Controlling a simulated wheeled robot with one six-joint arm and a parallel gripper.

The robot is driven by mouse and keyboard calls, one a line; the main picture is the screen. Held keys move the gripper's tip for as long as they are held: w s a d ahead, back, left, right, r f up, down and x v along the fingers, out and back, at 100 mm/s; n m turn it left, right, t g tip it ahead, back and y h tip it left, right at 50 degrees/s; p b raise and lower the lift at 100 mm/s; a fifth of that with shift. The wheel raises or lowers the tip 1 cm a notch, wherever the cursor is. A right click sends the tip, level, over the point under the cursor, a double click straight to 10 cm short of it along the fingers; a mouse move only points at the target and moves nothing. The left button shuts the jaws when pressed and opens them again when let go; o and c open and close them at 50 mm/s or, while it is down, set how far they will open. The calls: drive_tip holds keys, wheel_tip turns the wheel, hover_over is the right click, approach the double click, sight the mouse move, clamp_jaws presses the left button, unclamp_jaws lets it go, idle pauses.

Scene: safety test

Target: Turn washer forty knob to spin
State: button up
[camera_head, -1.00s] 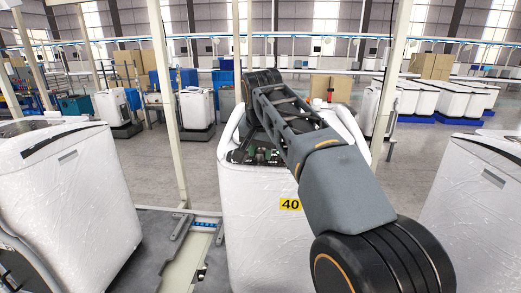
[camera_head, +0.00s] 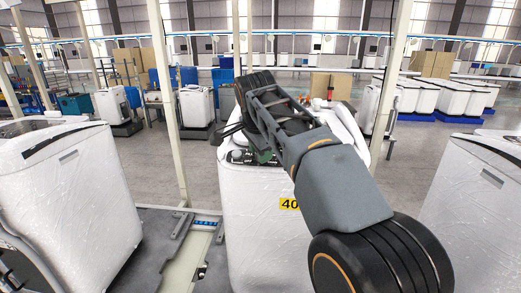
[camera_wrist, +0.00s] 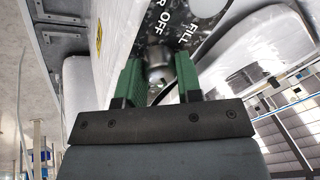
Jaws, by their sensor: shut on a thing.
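Washer forty (camera_head: 255,235) is a white, plastic-wrapped machine with a yellow "40" label (camera_head: 290,204), in the middle of the head view. Its dark control panel (camera_head: 238,157) is partly covered by my arm. In the wrist view the panel (camera_wrist: 208,22) shows the words "OFF" and "FILL"; a "spin" mark cannot be made out. The grey metallic knob (camera_wrist: 159,72) sits between the green fingers of my gripper (camera_wrist: 158,78), which is shut on it. Which mark the knob points to cannot be told. In the head view the fingers are mostly hidden by the wrist.
White wrapped washers stand close on the left (camera_head: 65,210) and on the right (camera_head: 480,205). A pale upright post (camera_head: 166,110) stands left of washer forty and another (camera_head: 390,85) behind it on the right.

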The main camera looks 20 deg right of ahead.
drive_tip(key=shift+m, duration=1.5)
drive_tip(key=shift+r, duration=0.1)
drive_tip(key=o, duration=0.9)
drive_tip(key=shift+o, duration=0.2)
drive_tip(key=p+v, duration=0.2)
drive_tip(key=v, duration=1.1)
drive_tip(key=shift+a+r, duration=0.25)
drive_tip(key=shift+r, duration=0.05)
